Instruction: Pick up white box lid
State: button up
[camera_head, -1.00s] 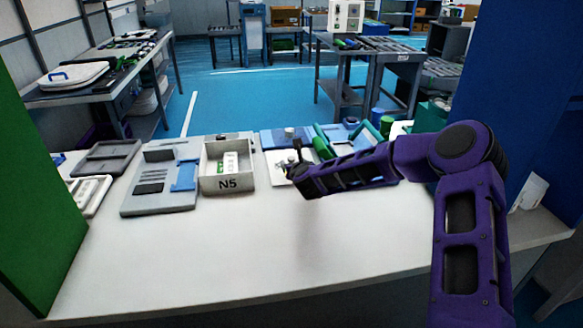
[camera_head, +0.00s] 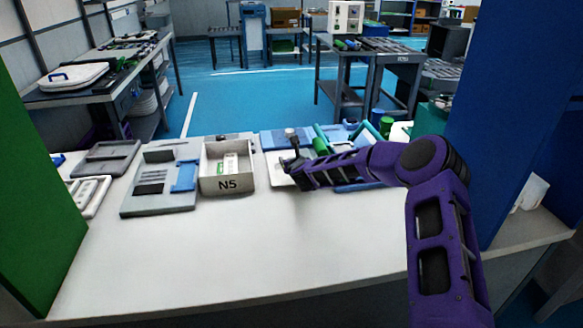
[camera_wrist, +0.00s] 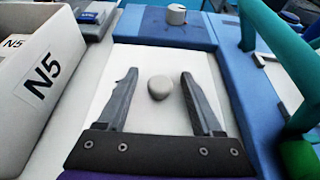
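The white box lid (camera_wrist: 148,65) is a flat white panel with a round knob (camera_wrist: 159,88) in its middle. It lies on a blue fixture (camera_wrist: 227,65), with the knob facing up. My gripper (camera_wrist: 157,77) is open in the wrist view, with one dark finger on each side of the knob. Gaps show between the knob and both fingers. In the head view the lid (camera_head: 275,173) is partly hidden behind my gripper and forearm. I cannot tell how high the fingertips are above the lid.
A white open box marked N5 (camera_head: 227,184) stands just left of the lid. A grey fixture with a blue part (camera_head: 160,203) is further left. Teal and green tubes (camera_wrist: 290,75) rise close on the right. The front of the white table (camera_head: 240,255) is clear.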

grip_shut()
jog(key=shift+r, duration=0.1)
